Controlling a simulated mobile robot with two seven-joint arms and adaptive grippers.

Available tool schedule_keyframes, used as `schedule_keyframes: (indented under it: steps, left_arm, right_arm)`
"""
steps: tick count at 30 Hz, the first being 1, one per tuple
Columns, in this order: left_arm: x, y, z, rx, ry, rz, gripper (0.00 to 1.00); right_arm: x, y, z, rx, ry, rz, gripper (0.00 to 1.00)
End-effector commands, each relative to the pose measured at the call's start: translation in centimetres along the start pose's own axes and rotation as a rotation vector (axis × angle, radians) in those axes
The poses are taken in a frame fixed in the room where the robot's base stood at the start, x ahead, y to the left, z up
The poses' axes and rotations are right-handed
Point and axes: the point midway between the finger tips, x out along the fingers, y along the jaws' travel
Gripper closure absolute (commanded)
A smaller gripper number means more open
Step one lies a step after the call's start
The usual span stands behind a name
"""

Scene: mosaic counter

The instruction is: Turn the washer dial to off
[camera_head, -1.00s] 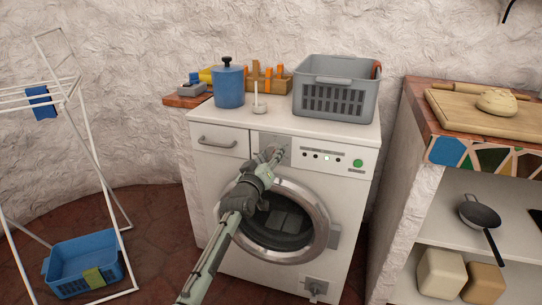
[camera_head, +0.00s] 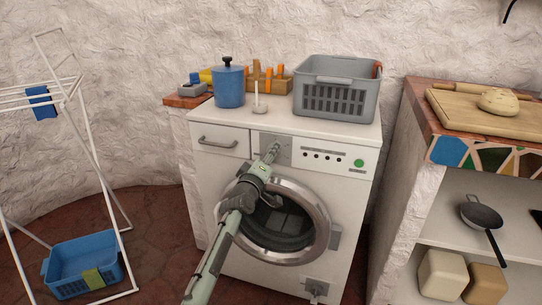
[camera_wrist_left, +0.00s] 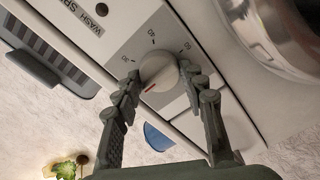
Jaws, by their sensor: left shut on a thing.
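The white washer (camera_head: 340,190) stands against the wall with its round door closed. In the left wrist view the dial (camera_wrist_left: 160,70) is a round pale knob with a red mark, on a grey plate with printed numbers. The red mark points to the lower left of that picture, on the side away from the numbers. My left gripper (camera_wrist_left: 161,76) is shut on the dial, with one finger on each side. My right gripper is not in view.
On the washer top stand a blue canister (camera_head: 229,88) and a grey basket (camera_head: 336,90). The panel has several small dark lamps and a green button (camera_head: 359,163). A drying rack (camera_head: 104,185) is at left, a shelf unit (camera_head: 413,150) at right.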

Motion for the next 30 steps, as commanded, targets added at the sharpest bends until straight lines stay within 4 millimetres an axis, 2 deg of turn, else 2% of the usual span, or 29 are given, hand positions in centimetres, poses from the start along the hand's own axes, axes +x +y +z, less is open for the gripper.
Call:
schedule_keyframes:
  steps: [10, 11, 15, 25, 30]
  left_arm:
    - [0.0, 0.1, 0.0, -0.009, 0.000, 0.002, 0.88]
    - [0.0, 0.1, 0.0, -0.009, 0.000, 0.002, 0.57]
    - [0.0, 0.1, 0.0, -0.007, 0.000, 0.001, 0.39]
    - [0.0, 0.3, -0.1, -0.005, 0.000, 0.002, 0.38]
    - [0.1, 2.2, -1.1, -0.009, 0.003, 0.005, 0.38]
  right_arm:
    - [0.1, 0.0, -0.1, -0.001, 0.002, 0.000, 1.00]
    - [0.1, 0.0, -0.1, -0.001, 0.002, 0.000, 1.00]
    - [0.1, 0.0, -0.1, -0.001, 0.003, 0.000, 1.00]
    - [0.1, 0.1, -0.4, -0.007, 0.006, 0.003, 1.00]
    - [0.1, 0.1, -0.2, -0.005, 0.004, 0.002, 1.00]
